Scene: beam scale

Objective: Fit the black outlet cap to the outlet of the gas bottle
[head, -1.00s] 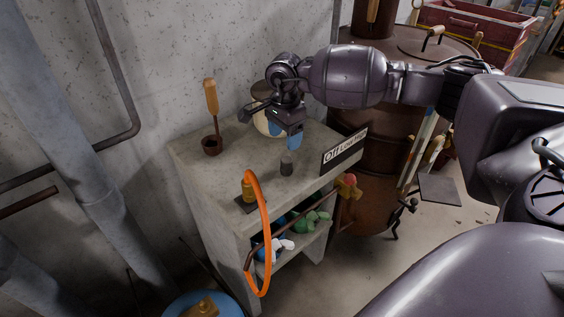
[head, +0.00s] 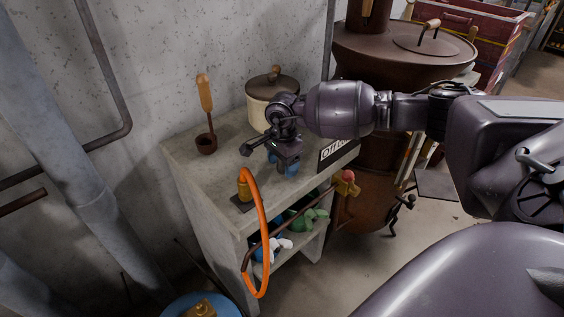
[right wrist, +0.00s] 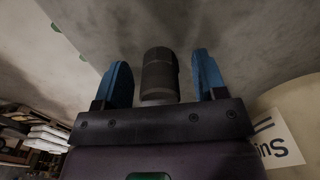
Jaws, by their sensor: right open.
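The black outlet cap (right wrist: 159,72) is a small dark ridged cylinder on the concrete bench top (head: 225,170). It shows in the right wrist view between the two blue fingers, with a gap on each side; in the head view my right gripper (head: 284,168) hides it. That gripper is open, low over the bench and around the cap; it also shows in the right wrist view (right wrist: 165,80). What looks like the gas bottle (head: 172,312) is blue, with a brass valve (head: 201,310), at the bottom edge of the head view. Its outlet is too small to tell. My left gripper is not in view.
A brass fitting (head: 243,188) with an orange hose (head: 264,235) stands at the bench's front left. A ladle (head: 206,140) and a lidded cream pot (head: 258,112) stand behind. A sign (head: 328,154) is at the right edge. A brown drum (head: 400,60) stands beyond.

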